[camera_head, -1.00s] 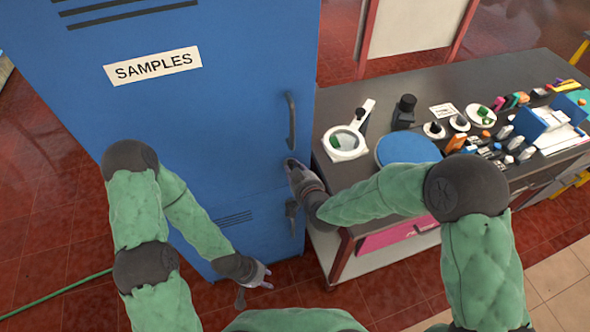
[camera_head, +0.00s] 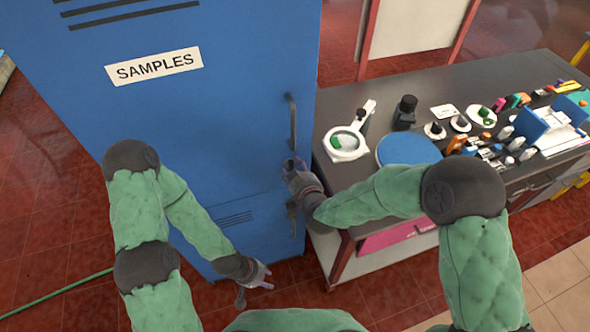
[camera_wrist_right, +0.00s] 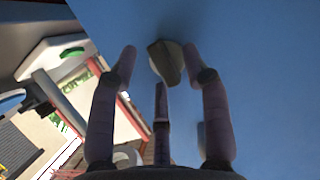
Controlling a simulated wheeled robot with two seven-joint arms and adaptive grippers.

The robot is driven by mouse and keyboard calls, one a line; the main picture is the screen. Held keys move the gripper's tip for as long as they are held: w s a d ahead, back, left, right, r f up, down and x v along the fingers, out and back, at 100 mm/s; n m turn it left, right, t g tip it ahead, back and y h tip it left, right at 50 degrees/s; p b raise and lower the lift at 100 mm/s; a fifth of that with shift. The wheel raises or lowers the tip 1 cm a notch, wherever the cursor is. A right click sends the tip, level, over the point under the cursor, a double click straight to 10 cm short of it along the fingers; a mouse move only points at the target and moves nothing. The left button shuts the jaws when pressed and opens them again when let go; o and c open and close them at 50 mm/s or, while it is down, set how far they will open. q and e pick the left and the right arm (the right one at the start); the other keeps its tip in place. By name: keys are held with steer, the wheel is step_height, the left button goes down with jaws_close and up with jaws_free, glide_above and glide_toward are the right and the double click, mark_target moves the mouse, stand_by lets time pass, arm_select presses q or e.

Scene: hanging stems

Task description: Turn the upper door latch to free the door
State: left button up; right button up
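The blue cabinet door (camera_head: 225,130) bears a SAMPLES label and a grey vertical handle (camera_head: 291,122). The upper latch, a small dark turn-knob, shows in the right wrist view (camera_wrist_right: 167,62) on the blue door face. It looks tilted there. My right gripper (camera_head: 292,166) is at the door below the handle and largely hides the latch in the head view. In the wrist view its fingers (camera_wrist_right: 167,72) are spread on both sides of the latch, with gaps to it. My left gripper (camera_head: 264,276) hangs low in front of the cabinet, empty, with its fingers apart.
A lower latch (camera_head: 292,215) sits on the cabinet below my right gripper. A dark-topped bench (camera_head: 345,95) stands close to the right, holding a magnifier (camera_head: 345,143), a blue disc (camera_head: 408,149) and several small items. A green hose (camera_head: 55,296) lies on the red floor.

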steer(key=shift+s, duration=0.1)
steer(key=v, duration=1.2)
steer(key=shift+f, duration=0.1)
stand_by(0.4)
steer(key=s+d+f+m+g+h, duration=0.15)
steer(key=f+g, duration=0.25)
steer(key=f, duration=0.5)
steer(key=s+d+f+m+g+y, duration=0.1)
steer(key=s+d+f+m+g, duration=0.15)
steer(key=f, duration=0.65)
steer(key=s+d+f+m+g, duration=0.2)
steer(key=s+f+g, duration=0.4)
steer(key=s+f, duration=0.4)
step_height(320, 180, down, 2)
steer(key=shift+s+f, duration=0.15)
steer(key=shift+s, duration=0.05)
steer(key=shift+c, duration=0.2)
